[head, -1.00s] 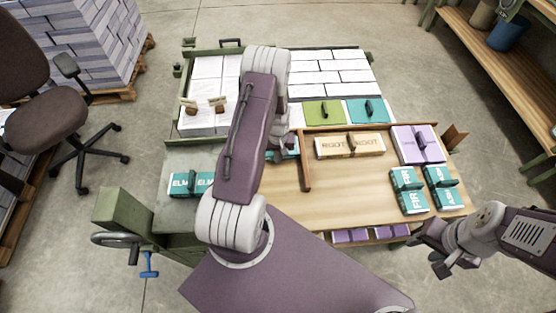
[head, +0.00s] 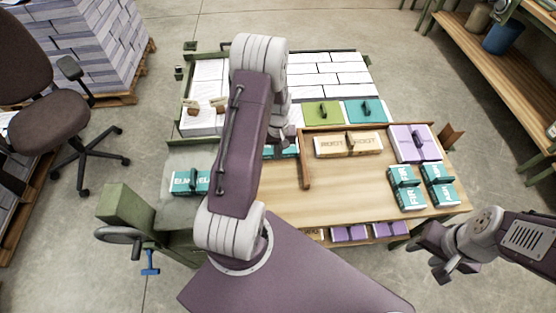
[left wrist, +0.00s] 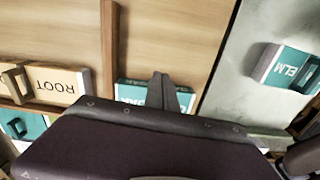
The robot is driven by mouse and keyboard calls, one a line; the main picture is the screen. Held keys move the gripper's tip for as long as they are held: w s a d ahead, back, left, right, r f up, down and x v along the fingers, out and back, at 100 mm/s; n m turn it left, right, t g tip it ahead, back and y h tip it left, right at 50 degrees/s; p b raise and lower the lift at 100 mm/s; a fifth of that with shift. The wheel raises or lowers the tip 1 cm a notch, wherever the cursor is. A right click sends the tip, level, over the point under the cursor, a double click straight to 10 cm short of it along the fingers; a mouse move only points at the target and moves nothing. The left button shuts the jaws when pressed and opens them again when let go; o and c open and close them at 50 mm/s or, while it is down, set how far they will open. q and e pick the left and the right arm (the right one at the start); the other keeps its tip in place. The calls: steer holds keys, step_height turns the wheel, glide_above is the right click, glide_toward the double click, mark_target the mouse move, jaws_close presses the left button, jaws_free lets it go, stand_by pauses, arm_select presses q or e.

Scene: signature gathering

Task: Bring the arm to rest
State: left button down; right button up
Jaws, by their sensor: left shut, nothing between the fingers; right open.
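My left arm (head: 240,150) is bent up over the middle of the bench and hides part of it. My left gripper shows in the left wrist view (left wrist: 166,88), shut and empty, with its tip in front of a teal block (left wrist: 140,93). In the head view that gripper is mostly hidden behind the arm. My right gripper (head: 442,264) is open and empty, off the bench's front right edge.
A wooden divider (head: 306,170) stands near my left arm. A handwheel (head: 118,235) is at front left.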

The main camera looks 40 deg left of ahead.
arm_select(q)
steer(key=shift+s+d+r, duration=0.1)
steer(key=shift+s+r, duration=0.1)
steer(key=shift+r, duration=1)
steer(key=shift+w, duration=0.1)
